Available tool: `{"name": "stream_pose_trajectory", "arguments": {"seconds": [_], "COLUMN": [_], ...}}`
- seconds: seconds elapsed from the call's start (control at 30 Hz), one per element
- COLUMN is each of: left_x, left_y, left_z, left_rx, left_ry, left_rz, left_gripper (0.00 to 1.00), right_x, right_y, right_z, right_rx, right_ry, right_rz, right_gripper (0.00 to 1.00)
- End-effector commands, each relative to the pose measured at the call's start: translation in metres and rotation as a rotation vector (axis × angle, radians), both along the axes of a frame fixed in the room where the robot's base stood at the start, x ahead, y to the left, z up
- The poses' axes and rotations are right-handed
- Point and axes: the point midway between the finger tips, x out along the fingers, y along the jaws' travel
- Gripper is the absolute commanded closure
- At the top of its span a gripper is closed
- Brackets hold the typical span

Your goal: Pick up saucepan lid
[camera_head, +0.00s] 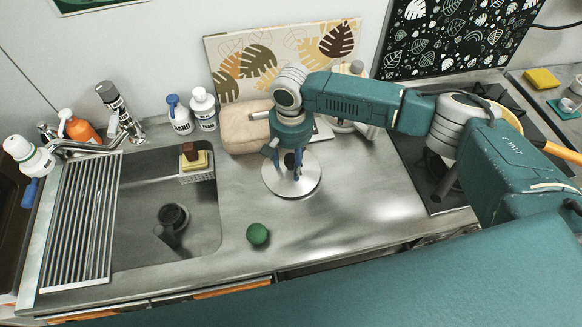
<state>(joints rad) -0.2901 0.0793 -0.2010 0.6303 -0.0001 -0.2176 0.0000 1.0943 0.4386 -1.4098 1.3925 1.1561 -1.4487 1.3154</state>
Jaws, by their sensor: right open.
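The saucepan lid (309,182) is a round, shiny silver disc lying flat on the steel counter, right of the sink. A small dark part at its middle is partly hidden by my gripper. My right gripper (290,168) points down from above over the middle of the lid, with its fingers open. I cannot tell whether the fingers touch the lid. My left gripper is not in view.
A sink (150,200) with a drying rack (82,215) is at the left. A green ball (257,234) lies in front of the lid. A beige bag-like object (243,127) and bottles (203,108) stand behind. A stove (425,175) is at the right.

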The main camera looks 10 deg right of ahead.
Motion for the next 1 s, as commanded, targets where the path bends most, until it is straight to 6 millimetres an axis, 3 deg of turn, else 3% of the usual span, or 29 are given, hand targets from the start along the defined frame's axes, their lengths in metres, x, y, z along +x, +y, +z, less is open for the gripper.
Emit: {"name": "stream_pose_trajectory", "arguments": {"seconds": [0.13, 0.4, 0.77, 1.0], "left_x": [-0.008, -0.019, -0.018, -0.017], "left_y": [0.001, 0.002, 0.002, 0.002], "left_z": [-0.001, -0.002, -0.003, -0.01], "left_rx": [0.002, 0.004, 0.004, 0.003], "left_ry": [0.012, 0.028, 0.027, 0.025], "left_rz": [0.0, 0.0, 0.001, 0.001], "left_gripper": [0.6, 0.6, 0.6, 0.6], "right_x": [0.0, 0.0, 0.001, 0.001], "right_y": [0.0, 0.001, 0.001, 0.001], "right_z": [0.0, 0.0, 0.005, 0.034], "right_rx": [0.001, 0.001, 0.002, 0.005], "right_ry": [0.0, 0.0, -0.002, -0.005], "right_rz": [0.001, 0.001, 0.001, 0.001], "right_gripper": [0.49, 1.0, 1.0, 1.0]}}
